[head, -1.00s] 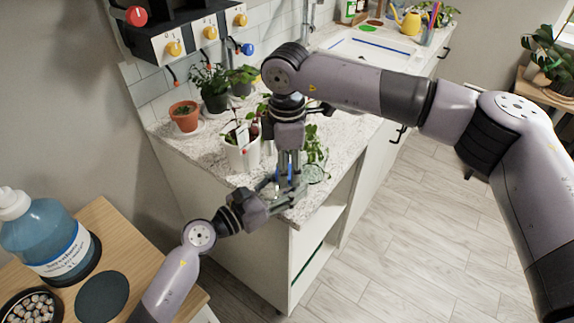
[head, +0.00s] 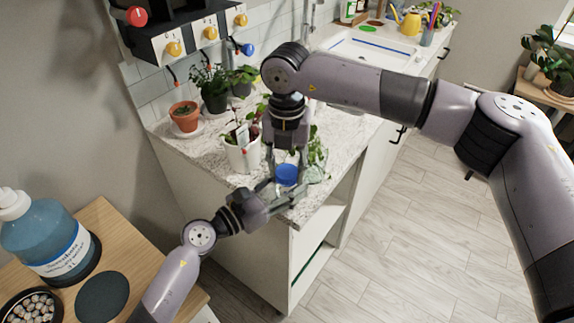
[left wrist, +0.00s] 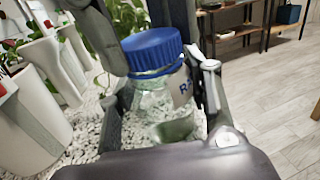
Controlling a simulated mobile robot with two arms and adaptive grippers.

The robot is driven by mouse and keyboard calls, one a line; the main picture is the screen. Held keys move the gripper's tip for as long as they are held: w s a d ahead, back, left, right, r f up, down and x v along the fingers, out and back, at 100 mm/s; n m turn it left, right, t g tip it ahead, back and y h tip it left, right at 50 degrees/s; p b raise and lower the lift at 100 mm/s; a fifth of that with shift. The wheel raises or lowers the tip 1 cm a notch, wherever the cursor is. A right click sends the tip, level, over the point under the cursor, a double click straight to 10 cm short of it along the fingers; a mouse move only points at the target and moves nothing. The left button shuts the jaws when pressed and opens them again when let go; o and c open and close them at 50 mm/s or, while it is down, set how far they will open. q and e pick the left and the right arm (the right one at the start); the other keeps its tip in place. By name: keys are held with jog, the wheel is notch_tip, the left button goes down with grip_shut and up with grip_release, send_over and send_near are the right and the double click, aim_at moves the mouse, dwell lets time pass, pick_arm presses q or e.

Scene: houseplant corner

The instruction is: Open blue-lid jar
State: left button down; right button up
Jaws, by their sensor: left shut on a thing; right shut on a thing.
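The clear glass jar (left wrist: 165,108) stands at the front corner of the speckled counter, with its blue lid (head: 287,175) on top. In the left wrist view the lid (left wrist: 152,50) sits level on the jar's neck. My left gripper (head: 284,190) is shut around the jar body from the side, with a finger on either side of the glass. My right gripper (head: 287,166) points down from above and is shut on the lid, its fingers on opposite sides of the rim. The jar body is mostly hidden in the head view.
A white pot with a plant (head: 243,155) stands close left of the jar. A terracotta pot (head: 186,117) and dark pots are behind it. A leafy plant (head: 316,152) is just right of the jar. A blue bottle (head: 48,235) stands on the wooden table. Floor at right is clear.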

jog(key=n, duration=0.9)
jog(key=shift+n, duration=0.4)
jog(key=n, duration=0.9)
jog(key=shift+n, duration=0.3)
jog(key=n, duration=0.9)
jog(key=shift+n, duration=0.4)
jog(key=n, duration=0.5)
jog(key=shift+r+n, duration=0.1)
jog(key=shift+n, duration=0.3)
jog(key=n, duration=0.4)
